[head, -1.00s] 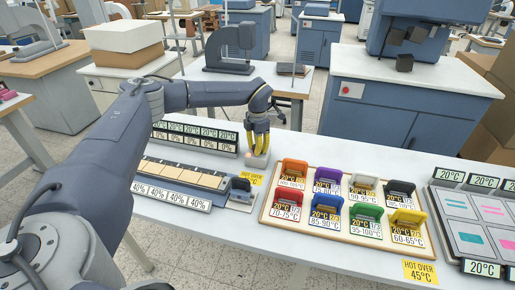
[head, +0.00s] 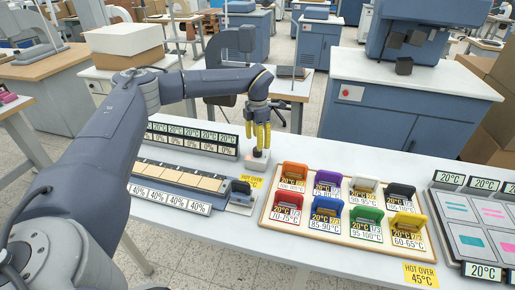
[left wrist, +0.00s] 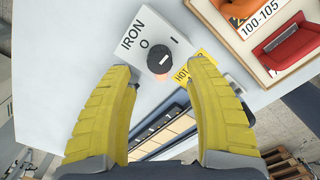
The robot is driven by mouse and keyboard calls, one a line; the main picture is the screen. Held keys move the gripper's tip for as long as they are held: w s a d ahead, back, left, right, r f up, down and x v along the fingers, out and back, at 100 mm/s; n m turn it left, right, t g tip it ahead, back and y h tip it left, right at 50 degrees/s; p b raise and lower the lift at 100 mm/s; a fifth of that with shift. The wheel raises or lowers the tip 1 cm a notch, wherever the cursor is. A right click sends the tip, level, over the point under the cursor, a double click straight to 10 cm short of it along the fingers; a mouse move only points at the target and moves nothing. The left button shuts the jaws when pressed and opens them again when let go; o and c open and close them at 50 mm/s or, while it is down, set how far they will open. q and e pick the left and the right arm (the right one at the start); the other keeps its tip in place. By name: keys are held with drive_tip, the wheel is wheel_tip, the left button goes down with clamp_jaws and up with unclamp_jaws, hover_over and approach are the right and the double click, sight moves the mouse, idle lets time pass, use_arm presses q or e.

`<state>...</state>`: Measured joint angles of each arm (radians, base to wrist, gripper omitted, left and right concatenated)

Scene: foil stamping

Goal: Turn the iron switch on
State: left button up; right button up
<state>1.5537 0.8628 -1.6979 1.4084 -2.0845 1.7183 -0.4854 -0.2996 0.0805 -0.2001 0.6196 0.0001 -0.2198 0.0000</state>
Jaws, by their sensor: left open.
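The iron switch is a dark round knob (left wrist: 158,58) on a light box (left wrist: 135,48) marked IRON, with O and I beside the knob. A pale mark shows on the knob's top and a red-orange patch on its lower side; I cannot tell which mark it points to. In the head view the switch (head: 257,155) stands left of the coloured holders. My left gripper (head: 262,136) points down just above it, its yellow fingers apart and empty. In the left wrist view the open fingers (left wrist: 160,95) lie below the knob in the picture, not around it. My right gripper is out of view.
A yellow HOT OVER label (left wrist: 195,67) lies beside the switch box. A wooden tray (head: 340,236) of coloured holders is to its right. A strip with pale pads (head: 180,178) and temperature displays (head: 193,137) are to its left. Bare table shows in front.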

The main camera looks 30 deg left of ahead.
use_arm(q)
wheel_tip(320, 180, up, 7)
drive_tip(key=shift+f, duration=0.2)
idle(0.6)
